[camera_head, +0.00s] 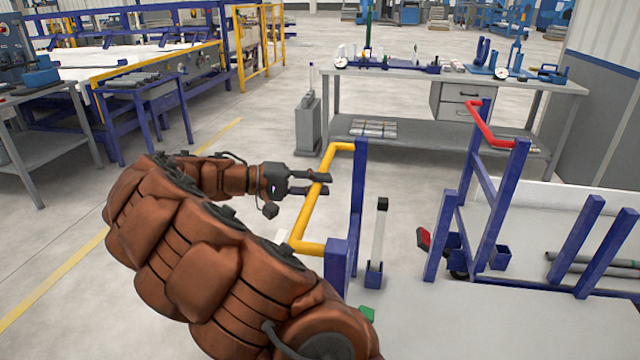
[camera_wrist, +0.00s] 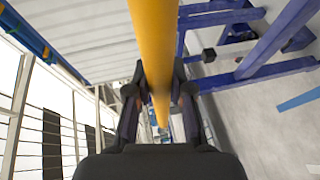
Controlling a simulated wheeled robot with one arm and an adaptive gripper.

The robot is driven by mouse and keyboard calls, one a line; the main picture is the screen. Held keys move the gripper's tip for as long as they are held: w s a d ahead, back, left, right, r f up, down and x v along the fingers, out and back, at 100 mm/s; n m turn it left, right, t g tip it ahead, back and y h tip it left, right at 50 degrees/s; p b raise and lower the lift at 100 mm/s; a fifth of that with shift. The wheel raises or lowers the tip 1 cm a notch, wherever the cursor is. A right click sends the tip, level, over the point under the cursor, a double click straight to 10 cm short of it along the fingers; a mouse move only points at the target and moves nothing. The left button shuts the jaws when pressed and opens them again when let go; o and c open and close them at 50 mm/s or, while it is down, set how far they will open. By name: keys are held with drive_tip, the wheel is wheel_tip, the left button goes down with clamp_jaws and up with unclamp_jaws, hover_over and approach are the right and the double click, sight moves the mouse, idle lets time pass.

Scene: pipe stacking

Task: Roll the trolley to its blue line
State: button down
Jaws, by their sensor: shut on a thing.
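The trolley's yellow handle (camera_head: 308,217) is a bent bar fixed to blue uprights (camera_head: 358,195). My gripper (camera_head: 319,186) is closed around the sloping middle of this bar, with one finger on each side. In the wrist view the yellow bar (camera_wrist: 154,45) runs between the fingers of my gripper (camera_wrist: 160,98). The lower part of the trolley is partly hidden behind my arm in the head view. A short blue stripe (camera_wrist: 298,100) lies on the grey floor at the right of the wrist view; I cannot tell if it is the trolley's line.
A blue frame with a red handle (camera_head: 487,129) stands at the right, with grey pipes (camera_head: 570,264) near it. A grey workbench (camera_head: 400,130) with tools stands behind. A blue-legged table (camera_head: 150,95) is at the left. Open floor with a yellow line (camera_head: 60,275) lies left.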

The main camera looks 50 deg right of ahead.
drive_tip(key=shift+f, duration=0.1)
drive_tip(key=c, duration=1)
unclamp_jaws()
drive_tip(key=v, duration=0.7)
drive_tip(key=shift+w+a, duration=0.2)
